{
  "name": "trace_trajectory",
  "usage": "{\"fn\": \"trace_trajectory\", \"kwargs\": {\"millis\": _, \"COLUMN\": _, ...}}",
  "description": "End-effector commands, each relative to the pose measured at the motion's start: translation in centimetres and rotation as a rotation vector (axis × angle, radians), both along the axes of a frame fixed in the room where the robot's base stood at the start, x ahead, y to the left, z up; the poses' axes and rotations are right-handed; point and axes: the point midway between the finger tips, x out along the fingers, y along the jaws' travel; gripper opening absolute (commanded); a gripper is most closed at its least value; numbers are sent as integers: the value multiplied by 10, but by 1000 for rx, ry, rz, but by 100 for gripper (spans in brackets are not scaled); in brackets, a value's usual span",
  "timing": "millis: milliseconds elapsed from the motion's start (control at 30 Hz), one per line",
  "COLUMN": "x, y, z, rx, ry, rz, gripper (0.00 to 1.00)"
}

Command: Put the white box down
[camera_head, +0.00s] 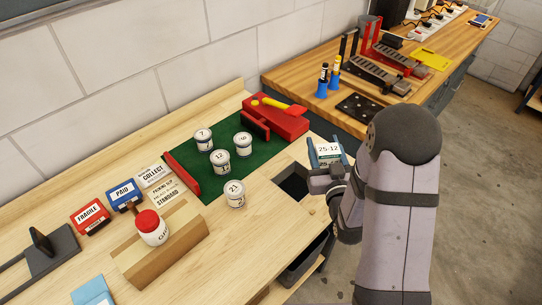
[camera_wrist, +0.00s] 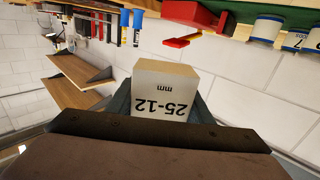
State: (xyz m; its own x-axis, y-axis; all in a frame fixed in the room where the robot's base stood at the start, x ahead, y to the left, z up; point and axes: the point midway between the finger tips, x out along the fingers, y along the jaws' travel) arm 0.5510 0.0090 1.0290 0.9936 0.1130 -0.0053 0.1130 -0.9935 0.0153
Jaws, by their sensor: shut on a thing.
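The white box (camera_wrist: 165,85), labelled "25-12 mm", sits between the two fingers of my gripper (camera_wrist: 160,108) in the wrist view, which looks upside down. In the head view my gripper (camera_head: 324,165) is shut on the same white box (camera_head: 328,150), its label facing up. My gripper holds it at the right edge of the light wooden bench, beside the dark square opening (camera_head: 294,187). I cannot tell how high above the bench it is.
A green mat (camera_head: 225,170) holds several numbered cans, with can 23 (camera_head: 234,193) at its near edge. A red block with a yellow-handled tool (camera_head: 277,115) stands behind. Signs, a glue pot (camera_head: 151,229) and a wooden block (camera_head: 165,250) lie left. Another bench (camera_head: 350,80) stands behind.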

Motion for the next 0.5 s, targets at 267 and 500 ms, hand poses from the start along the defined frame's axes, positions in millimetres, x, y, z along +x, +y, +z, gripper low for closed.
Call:
{"fn": "trace_trajectory", "kwargs": {"millis": 267, "x": 22, "y": 11, "z": -2, "rx": 24, "ry": -11, "rz": -64, "gripper": 22}}
{"fn": "trace_trajectory", "kwargs": {"millis": 500, "x": 57, "y": 64, "z": -11, "rx": 43, "ry": -13, "rz": 58, "gripper": 22}}
